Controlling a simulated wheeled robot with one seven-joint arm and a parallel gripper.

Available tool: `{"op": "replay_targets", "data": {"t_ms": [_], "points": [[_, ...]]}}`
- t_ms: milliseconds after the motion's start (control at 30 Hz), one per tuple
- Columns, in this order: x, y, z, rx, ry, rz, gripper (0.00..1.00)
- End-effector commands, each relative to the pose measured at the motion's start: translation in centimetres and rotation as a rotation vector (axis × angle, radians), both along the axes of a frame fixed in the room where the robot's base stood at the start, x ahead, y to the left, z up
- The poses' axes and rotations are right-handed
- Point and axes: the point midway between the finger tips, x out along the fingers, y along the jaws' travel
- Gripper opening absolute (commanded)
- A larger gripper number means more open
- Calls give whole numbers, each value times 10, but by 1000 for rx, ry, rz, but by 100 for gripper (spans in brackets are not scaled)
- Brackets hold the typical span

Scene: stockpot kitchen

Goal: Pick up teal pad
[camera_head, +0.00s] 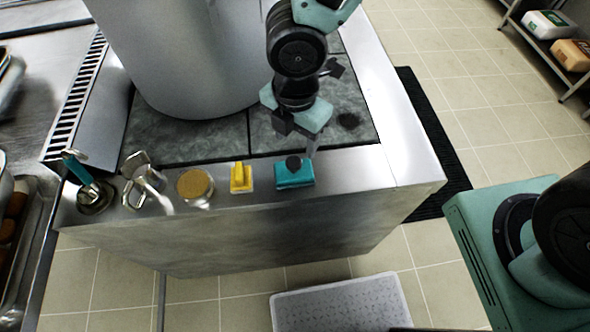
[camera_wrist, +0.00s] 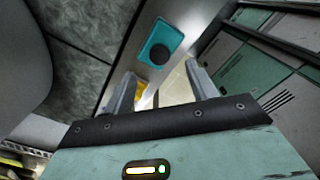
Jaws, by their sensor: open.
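The teal pad (camera_head: 294,177) lies on the steel front ledge of the stove block, at the right end of a row of items. It has a dark round knob on top. In the wrist view the teal pad (camera_wrist: 170,40) shows beyond the fingertips, near the ledge's edge. My gripper (camera_wrist: 158,82) is open, with nothing between its fingers. In the head view my gripper (camera_head: 312,148) hangs just above and behind the pad, seemingly apart from it.
A yellow-handled item (camera_head: 241,178), a round tan-topped item (camera_head: 195,185) and metal utensils (camera_head: 143,180) stand left of the pad. A big steel pot (camera_head: 185,60) stands behind on the dark cooktop. Bare ledge (camera_head: 350,170) lies right of the pad.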

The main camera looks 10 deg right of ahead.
Motion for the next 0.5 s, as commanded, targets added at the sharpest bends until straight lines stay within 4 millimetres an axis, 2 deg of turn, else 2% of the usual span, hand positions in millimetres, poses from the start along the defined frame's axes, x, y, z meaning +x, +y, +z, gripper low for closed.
{"op": "replay_targets", "data": {"t_ms": [100,367,500], "points": [[-1,0,-22,-3,3,2,57],[-1,0,-40,-1,1,1,57],[-2,2,-59,-3,3,3,57]]}}
